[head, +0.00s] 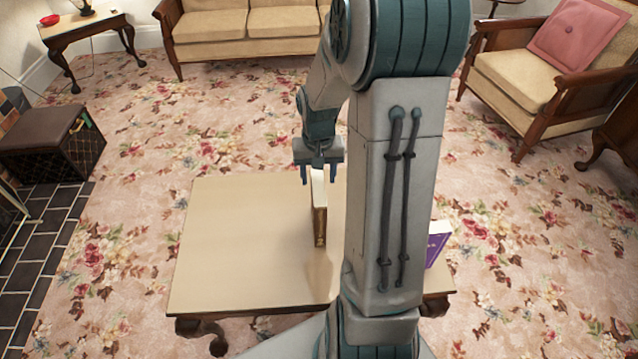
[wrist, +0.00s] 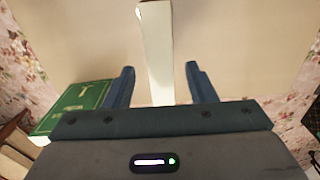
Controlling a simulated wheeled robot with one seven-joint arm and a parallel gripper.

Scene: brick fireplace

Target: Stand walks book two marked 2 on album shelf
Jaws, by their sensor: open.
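A thin book with a brown-gold spine (head: 320,226) stands upright on the wooden table; the number 2 cannot be read on it. My gripper (head: 318,178) is over its far end, open and pointing down. In the wrist view the pale page edge of the upright book (wrist: 155,50) runs between the two spread fingers (wrist: 160,68), with a gap on each side. A purple book (head: 437,243) at the table's right is partly hidden by my arm. A green-covered book (wrist: 80,105) shows left in the wrist view. I cannot make out the album shelf.
The left half of the low table (head: 240,240) is bare. A sofa (head: 240,25) is behind, an armchair (head: 540,70) at the right. A dark box (head: 50,145) and dark tiles are at the left. Flowered carpet surrounds the table.

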